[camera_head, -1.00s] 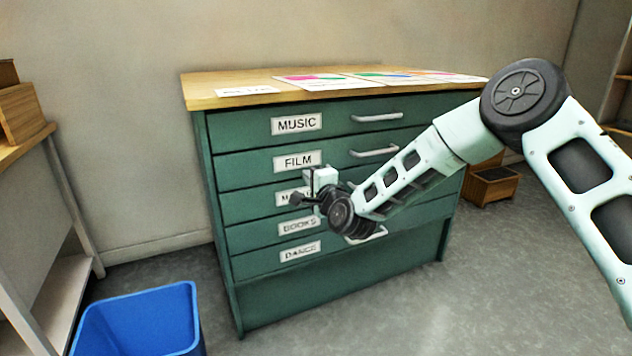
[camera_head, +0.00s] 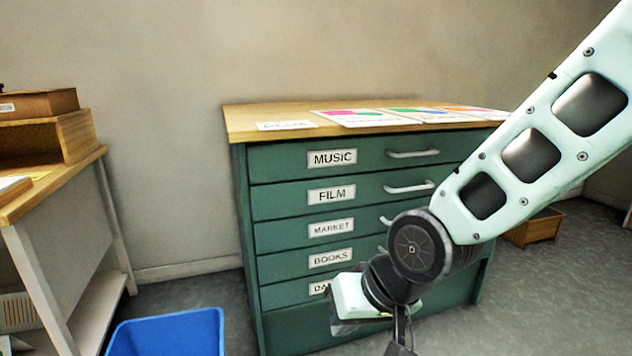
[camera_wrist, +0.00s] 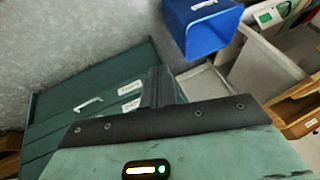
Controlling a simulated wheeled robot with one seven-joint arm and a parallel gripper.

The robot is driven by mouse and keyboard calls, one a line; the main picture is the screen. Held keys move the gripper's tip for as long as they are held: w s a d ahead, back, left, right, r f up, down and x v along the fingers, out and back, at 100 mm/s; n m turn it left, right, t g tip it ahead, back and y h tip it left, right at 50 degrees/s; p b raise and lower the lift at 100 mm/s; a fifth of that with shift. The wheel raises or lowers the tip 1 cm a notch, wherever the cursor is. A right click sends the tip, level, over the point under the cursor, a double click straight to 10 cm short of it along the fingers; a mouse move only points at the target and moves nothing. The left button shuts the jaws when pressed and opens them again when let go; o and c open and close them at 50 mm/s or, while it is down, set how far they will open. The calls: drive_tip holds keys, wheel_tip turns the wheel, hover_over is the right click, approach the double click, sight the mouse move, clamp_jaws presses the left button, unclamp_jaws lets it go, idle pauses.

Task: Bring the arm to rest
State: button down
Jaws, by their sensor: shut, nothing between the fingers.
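My arm reaches in from the right in the head view, its lower end bent in front of the green drawer cabinet (camera_head: 285,190). My gripper (camera_head: 402,345) hangs below the wrist and points down, partly cut off by the bottom edge. In the wrist view my gripper's fingers (camera_wrist: 158,85) are together with nothing between them. The arm covers part of the cabinet's lower right and some handles. The labels MUSIC, FILM, MARKET and BOOKS are readable; the lowest is partly hidden. The drawers in view look shut.
A blue bin (camera_head: 168,335) stands on the floor left of the cabinet. It also shows in the wrist view (camera_wrist: 208,32). A table (camera_head: 60,188) with wooden trays is at the left. Coloured sheets (camera_head: 355,118) lie on the cabinet top. A wooden box (camera_head: 535,230) sits on the floor behind right.

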drive_tip(key=s+d+r+n+g+h, duration=0.1)
drive_tip(key=s+d+n+g+h, duration=0.1)
drive_tip(key=s+d, duration=0.45)
drive_tip(key=s+d+r+n+g+h, duration=0.1)
drive_tip(key=s+d+n+g+h, duration=0.2)
drive_tip(key=s, duration=0.6)
wheel_tip(320, 180, up, 31)
drive_tip(key=t+y+p, duration=0.1)
drive_tip(key=p, duration=3)
drive_tip(key=shift+d+f, duration=0.15)
drive_tip(key=shift+a, duration=0.3)
